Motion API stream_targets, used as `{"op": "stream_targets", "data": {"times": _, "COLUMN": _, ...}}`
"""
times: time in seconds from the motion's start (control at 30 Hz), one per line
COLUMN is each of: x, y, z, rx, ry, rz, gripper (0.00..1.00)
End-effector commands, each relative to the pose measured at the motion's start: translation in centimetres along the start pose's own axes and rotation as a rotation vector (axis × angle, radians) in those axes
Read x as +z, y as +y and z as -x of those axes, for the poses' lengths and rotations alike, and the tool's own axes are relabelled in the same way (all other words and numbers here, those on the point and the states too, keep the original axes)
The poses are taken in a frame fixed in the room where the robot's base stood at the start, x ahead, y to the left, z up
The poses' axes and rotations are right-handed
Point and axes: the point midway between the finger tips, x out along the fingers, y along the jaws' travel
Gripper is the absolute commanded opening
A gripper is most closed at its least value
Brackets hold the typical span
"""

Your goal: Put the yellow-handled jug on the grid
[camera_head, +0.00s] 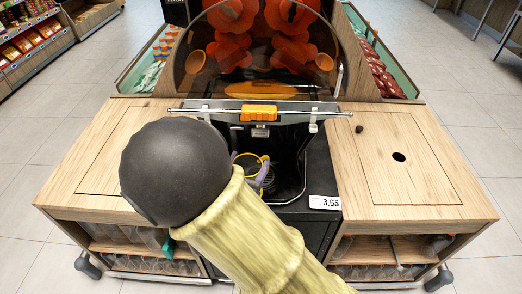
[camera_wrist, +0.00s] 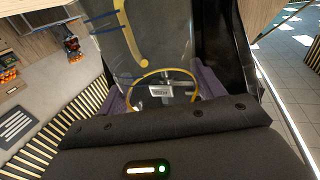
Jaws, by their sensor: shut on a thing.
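The clear jug with its yellow handle (camera_wrist: 128,35) fills the upper middle of the wrist view, and its yellow ring (camera_wrist: 165,76) lies across my gripper (camera_wrist: 163,92). My gripper's purple fingers stand either side of the jug and are shut on it. In the head view, the yellow ring of the jug (camera_head: 250,156) and a purple finger show in the juicer's dark bay, with my gripper (camera_head: 254,172) partly behind my arm. A dark ribbed surface, seemingly the grid (camera_head: 283,193), lies low in the bay. I cannot tell whether the jug touches it.
The juicer (camera_head: 258,112) has an orange latch and a clear cover over its red rollers. Wooden counters (camera_head: 395,160) flank it, the right one with a hole. Shelves hold glasses below.

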Motion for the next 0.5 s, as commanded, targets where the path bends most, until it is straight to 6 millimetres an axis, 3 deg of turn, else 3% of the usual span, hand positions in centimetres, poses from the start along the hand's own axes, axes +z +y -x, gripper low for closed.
{"op": "stream_targets", "data": {"times": 0.3, "x": 0.0, "y": 0.1, "z": -6.8, "rx": 0.003, "ry": 0.002, "rz": 0.0, "gripper": 0.31}}
{"op": "stream_targets", "data": {"times": 0.5, "x": 0.0, "y": 0.0, "z": -8.4, "rx": 0.0, "ry": 0.0, "rz": 0.0, "gripper": 0.31}}
